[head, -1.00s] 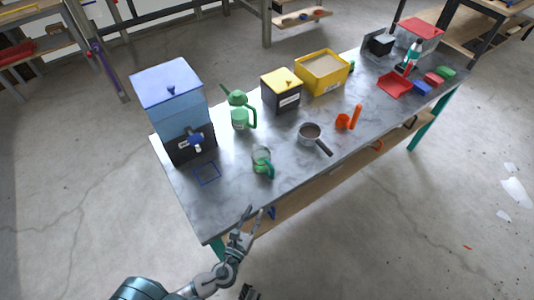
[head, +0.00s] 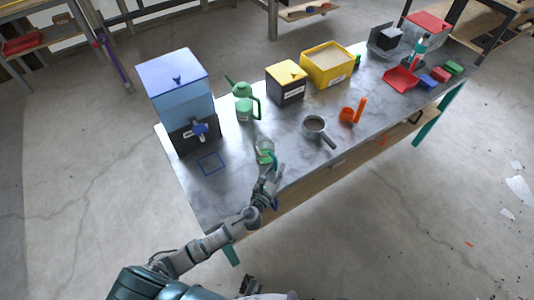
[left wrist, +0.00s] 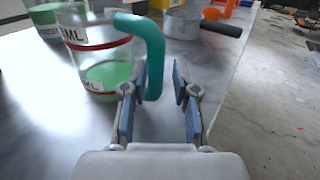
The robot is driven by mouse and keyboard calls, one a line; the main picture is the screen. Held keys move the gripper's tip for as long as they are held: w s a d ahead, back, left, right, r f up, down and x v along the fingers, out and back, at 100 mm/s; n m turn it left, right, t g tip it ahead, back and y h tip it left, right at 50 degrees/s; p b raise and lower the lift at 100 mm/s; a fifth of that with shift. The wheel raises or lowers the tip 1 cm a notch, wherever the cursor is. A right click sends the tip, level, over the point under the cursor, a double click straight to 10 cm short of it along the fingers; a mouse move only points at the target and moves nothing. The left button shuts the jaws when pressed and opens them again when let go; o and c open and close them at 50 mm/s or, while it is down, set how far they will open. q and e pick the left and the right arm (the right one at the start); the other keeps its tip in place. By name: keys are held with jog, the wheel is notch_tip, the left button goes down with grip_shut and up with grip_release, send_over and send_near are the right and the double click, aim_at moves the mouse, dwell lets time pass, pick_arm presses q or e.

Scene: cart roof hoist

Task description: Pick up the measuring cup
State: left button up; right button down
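The measuring cup (head: 264,152) is a clear cup with red marks, an ML label and a green-teal handle. It stands upright on the grey table (head: 222,203) near its front edge; the left wrist view shows the cup (left wrist: 100,52) at upper left with green at its bottom. My left gripper (head: 271,175) is open, just in front of the cup on the handle side. In the left wrist view the handle appears between the open fingers (left wrist: 160,75), close to the left one. I cannot tell if they touch. My right gripper does not show clearly.
A blue dispenser (head: 175,85) stands at the table's left end. A green watering can (head: 244,105) is behind the cup; a grey saucepan (head: 314,125) and an orange scoop (head: 347,115) are to its right. Yellow bins (head: 327,68) stand along the back.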

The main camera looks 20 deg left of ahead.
pick_arm(q)
jog(key=shift+w, duration=0.35)
jog(key=shift+a, duration=0.35)
grip_shut()
jog(key=shift+d+r, duration=0.1)
jog(key=shift+d, duration=0.15)
